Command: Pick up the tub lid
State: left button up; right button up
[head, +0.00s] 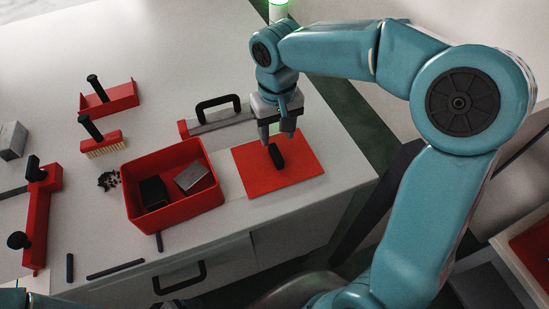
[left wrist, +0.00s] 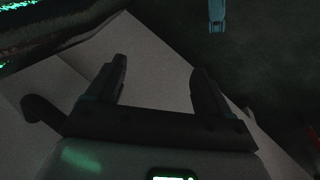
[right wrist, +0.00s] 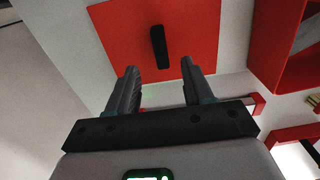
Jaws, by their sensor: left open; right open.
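The tub lid (head: 300,172) is a flat red square plate with a black bar handle (head: 276,156). It lies on the light worktop near its right edge, beside the red tub (head: 172,222). My right gripper (head: 277,138) is open and empty, pointing down at the lid close to the handle. In the right wrist view the lid (right wrist: 195,30) and its upright-looking handle (right wrist: 158,47) show just beyond the gripper (right wrist: 160,70); nothing is between the fingers. My left gripper (left wrist: 158,68) is open and empty, over a pale surface, with no lid in its view.
The tub holds a dark block and a grey block. Behind it are a brush (head: 102,144), a dustpan (head: 108,99) and a long red-ended tool with a black handle (head: 218,117). A red clamp-like tool (head: 42,215) lies at left. A drawer handle (head: 180,278) juts from the front.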

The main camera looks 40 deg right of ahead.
aim_at(276, 152)
jog(key=shift+s+f, duration=0.1)
jog(key=shift+f, duration=0.65)
jog(key=shift+s+a+f, duration=0.15)
jog(key=shift+s+f, duration=0.1)
jog(key=shift+f, duration=0.15)
jog(key=f, duration=0.2)
jog(key=w+f, duration=0.1)
jog(key=f, duration=0.1)
jog(key=shift+d+f, duration=0.1)
jog(key=shift+d, duration=0.1)
jog(key=shift+s+f, duration=0.15)
jog(key=shift+f, duration=0.25)
grip_shut()
